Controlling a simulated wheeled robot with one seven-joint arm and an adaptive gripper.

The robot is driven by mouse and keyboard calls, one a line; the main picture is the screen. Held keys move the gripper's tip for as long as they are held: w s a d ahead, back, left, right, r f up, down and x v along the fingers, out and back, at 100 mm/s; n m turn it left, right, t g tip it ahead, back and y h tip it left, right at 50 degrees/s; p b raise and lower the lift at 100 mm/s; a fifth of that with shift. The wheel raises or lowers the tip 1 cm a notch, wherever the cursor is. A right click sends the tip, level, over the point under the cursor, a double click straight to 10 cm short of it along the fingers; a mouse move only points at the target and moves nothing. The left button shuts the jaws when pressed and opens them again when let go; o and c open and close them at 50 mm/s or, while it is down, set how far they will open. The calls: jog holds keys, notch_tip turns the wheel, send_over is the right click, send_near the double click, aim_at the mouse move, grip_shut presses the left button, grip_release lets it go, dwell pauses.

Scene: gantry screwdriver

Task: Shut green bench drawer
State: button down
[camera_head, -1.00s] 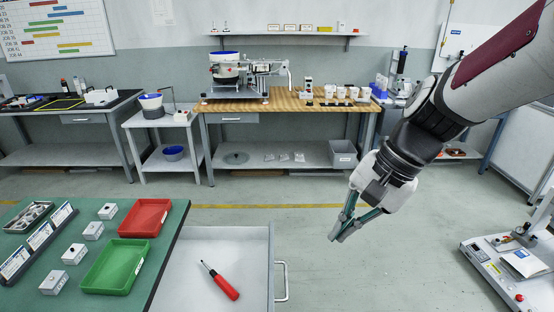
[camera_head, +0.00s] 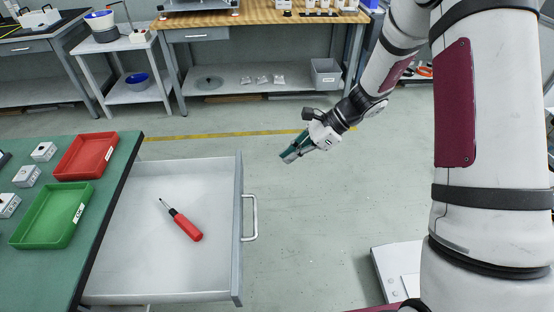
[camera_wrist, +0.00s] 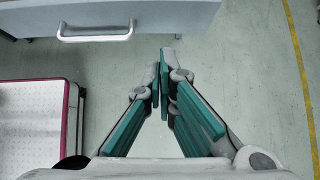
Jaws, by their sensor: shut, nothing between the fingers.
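The green bench (camera_head: 112,185) stands at the left in the head view. Its grey drawer (camera_head: 143,235) is pulled out to the right and holds a red screwdriver (camera_head: 181,219). The drawer's silver handle (camera_head: 251,217) is on the right face; the handle (camera_wrist: 96,35) also shows at the upper left of the wrist view. My gripper (camera_head: 287,158) is in the air to the right of and beyond the drawer front, apart from the handle. In the wrist view my gripper's fingertips (camera_wrist: 164,62) are together with nothing between them.
A red tray (camera_head: 87,156), a green tray (camera_head: 52,216) and several small grey boxes sit on the bench top. A wooden-topped workbench (camera_head: 255,18) stands at the back. The floor right of the drawer is clear, up to a pale machine (camera_head: 398,270) at lower right.

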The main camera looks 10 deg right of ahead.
jog(key=a+f+b, duration=0.2)
jog(key=a+f, duration=0.4)
jog(key=a, duration=0.4)
jog(key=shift+w, duration=0.15)
jog(key=shift+a, duration=0.15)
send_over(158, 195)
jog(key=shift+a+f+p, duration=0.1)
jog(key=shift+p, duration=0.3)
dwell(0.4)
